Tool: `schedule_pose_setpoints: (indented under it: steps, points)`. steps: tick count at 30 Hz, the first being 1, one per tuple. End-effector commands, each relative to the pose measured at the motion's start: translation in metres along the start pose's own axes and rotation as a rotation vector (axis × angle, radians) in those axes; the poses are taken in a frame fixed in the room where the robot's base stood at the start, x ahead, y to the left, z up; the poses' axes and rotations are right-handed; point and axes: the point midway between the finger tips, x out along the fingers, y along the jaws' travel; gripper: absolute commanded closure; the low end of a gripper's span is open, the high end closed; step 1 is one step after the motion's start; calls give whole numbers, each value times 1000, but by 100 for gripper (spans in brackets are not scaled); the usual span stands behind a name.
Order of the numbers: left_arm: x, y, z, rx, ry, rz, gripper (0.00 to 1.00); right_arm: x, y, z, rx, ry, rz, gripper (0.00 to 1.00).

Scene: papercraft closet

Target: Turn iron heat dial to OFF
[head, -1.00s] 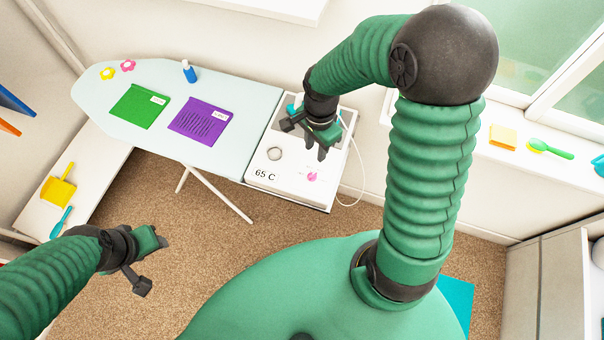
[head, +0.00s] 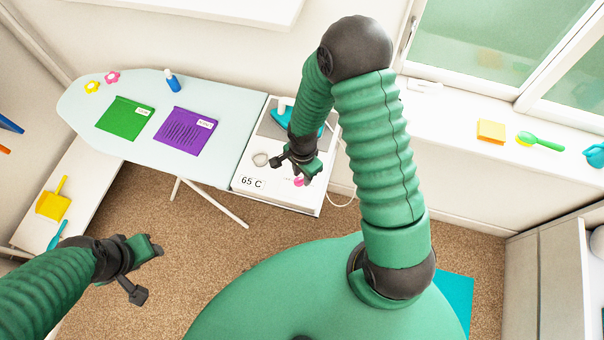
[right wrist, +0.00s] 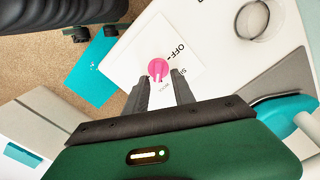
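The pink heat dial (head: 299,182) sits on the front of the white iron station (head: 300,202), partly hidden by my right gripper (head: 297,174). In the right wrist view the dial (right wrist: 158,70) shows between and just beyond the open fingertips, with "OFF" printed beside it. I cannot tell whether the fingers touch it. The station reads "65 C". The teal iron (head: 283,117) rests on the station's grey plate, partly behind my right arm; it also shows in the right wrist view (right wrist: 285,112). My left gripper (head: 147,268) is open and empty above the floor.
A round ring (head: 260,159) lies on the station beside my right gripper. The ironing board (head: 90,125) on the left holds green (head: 125,118) and purple (head: 185,131) cloths and a blue bottle (head: 172,80). A white cord (head: 343,201) hangs at the station's right.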

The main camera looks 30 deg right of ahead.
Motion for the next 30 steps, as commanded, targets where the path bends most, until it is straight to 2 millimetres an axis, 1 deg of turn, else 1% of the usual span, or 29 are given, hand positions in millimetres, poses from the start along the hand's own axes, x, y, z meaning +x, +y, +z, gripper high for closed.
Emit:
schedule_pose_setpoints:
  steps: [1, 5, 6, 10, 23, 30]
  points:
    - [0, 0, 0, -1, 0, 0, 56, 0, 2, 3, -4, 1, 7, 82]
    - [0, 0, 0, -1, 0, 0, 56, -1, 2, 8, -4, 5, 9, 99]
    - [0, 0, 0, -1, 0, 0, 56, -1, 2, 9, -6, 5, 9, 100]
    - [0, -1, 0, -2, 0, 0, 56, -2, 1, 11, -8, 3, 7, 100]
    - [0, 0, 0, -1, 0, 0, 56, -1, 0, 3, -9, 0, 3, 100]
    - [-1, 0, 0, -1, 0, 0, 56, -1, 0, 1, -68, 3, 2, 100]
